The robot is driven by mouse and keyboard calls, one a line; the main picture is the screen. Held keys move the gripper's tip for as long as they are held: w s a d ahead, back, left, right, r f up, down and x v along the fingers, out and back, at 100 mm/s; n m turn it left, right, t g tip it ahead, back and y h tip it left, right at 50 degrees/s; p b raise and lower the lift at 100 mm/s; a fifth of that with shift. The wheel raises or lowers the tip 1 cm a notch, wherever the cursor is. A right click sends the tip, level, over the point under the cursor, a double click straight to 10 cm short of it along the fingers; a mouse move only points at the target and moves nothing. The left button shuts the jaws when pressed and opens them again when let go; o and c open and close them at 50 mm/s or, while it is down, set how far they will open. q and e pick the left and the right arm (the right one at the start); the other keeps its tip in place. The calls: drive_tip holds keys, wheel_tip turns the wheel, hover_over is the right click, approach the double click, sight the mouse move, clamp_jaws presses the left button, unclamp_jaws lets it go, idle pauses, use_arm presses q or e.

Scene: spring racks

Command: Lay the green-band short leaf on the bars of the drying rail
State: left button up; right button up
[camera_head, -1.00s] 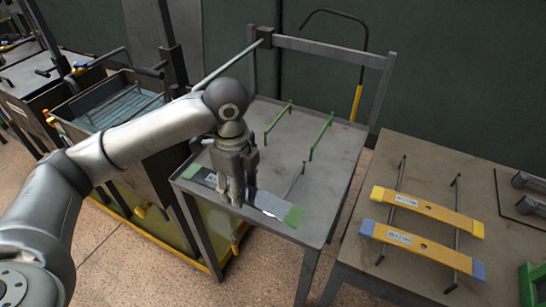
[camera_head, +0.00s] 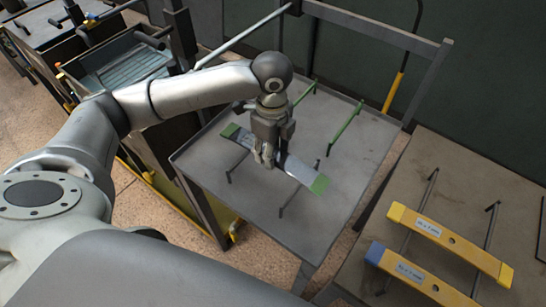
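The green-band short leaf is a flat grey strip (camera_head: 299,169) with green ends. My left gripper (camera_head: 265,162) points down at the leaf's middle, with its fingers closed around it. The leaf lies across two dark grey bars (camera_head: 291,200) on the grey table; I cannot tell whether it touches them or hangs just above. Bar ends show on both sides of the leaf. Two green bars (camera_head: 345,125) stand behind, apart from the leaf. The gripper hides the leaf's middle. My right gripper is not in view.
At right, a second table (camera_head: 410,165) has two dark bars bearing a yellow leaf (camera_head: 455,243) and a blue-ended yellow leaf (camera_head: 425,282). A bin (camera_head: 125,60) stands at left. A frame rail (camera_head: 375,30) rises behind the grey table.

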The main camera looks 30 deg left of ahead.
use_arm(q)
drive_tip(key=shift+w+f, duration=0.1)
drive_tip(key=shift+f, duration=0.15)
wheel_tip(320, 180, down, 3)
drive_tip(key=shift+f, duration=0.45)
drive_tip(key=shift+f+p, duration=0.35)
drive_tip(key=shift+f, duration=0.1)
drive_tip(key=o, duration=1.3)
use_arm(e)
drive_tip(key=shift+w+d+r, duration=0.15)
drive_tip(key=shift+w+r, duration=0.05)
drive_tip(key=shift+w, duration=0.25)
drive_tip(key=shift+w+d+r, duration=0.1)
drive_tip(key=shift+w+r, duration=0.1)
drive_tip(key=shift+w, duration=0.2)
use_arm(q)
drive_tip(key=shift+o, duration=0.2)
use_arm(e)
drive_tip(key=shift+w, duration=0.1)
